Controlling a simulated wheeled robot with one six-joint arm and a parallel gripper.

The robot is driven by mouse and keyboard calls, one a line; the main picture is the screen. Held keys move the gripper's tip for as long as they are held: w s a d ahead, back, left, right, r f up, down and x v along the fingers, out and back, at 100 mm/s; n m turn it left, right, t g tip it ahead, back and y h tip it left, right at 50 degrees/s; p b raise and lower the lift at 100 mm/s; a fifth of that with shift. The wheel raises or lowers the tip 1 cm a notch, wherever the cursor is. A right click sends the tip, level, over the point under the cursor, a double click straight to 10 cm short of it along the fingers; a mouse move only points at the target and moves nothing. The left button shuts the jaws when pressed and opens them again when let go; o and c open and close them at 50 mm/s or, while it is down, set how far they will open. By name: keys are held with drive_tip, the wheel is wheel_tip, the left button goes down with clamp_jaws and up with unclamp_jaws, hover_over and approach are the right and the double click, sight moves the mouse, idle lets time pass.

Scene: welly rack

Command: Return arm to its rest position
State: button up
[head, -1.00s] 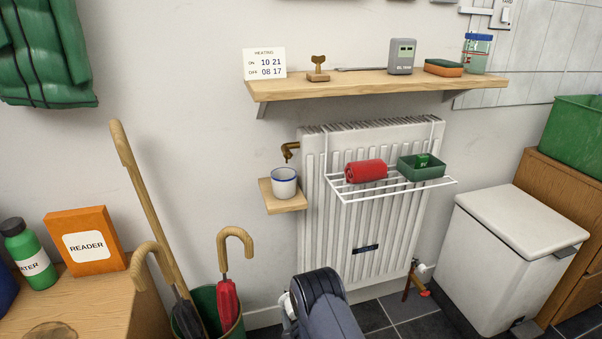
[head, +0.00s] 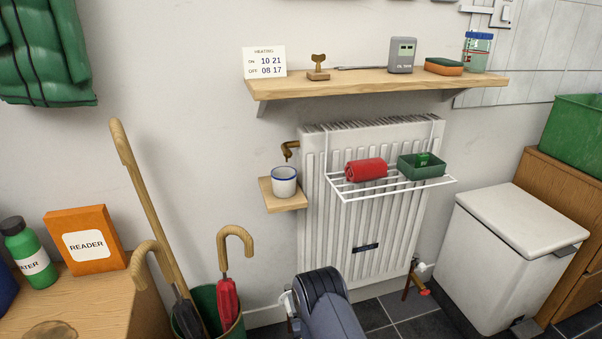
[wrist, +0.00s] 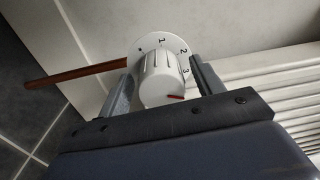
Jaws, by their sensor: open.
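In the wrist view a white radiator valve knob (wrist: 160,82), ribbed and with a red mark, stands in front of a white dial ring numbered 1, 2 and 3. My gripper (wrist: 163,70) is open, with one finger on each side of the knob. I cannot tell whether either finger touches it. In the head view my arm reaches low in front of the radiator (head: 350,220), near its lower left corner. My fingertips are hidden behind the arm there. A small white part (head: 286,302) shows just left of the arm.
A white wire rack (head: 385,190) with a red roll and a green tray hangs on the radiator. A small wooden ledge (head: 283,207) holds a mug. An umbrella stand (head: 207,300) is close on the left, a white bin (head: 510,255) on the right. A copper pipe (wrist: 75,76) passes beside the knob.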

drive_tip(key=n, duration=0.5)
drive_tip(key=shift+n, duration=2.3)
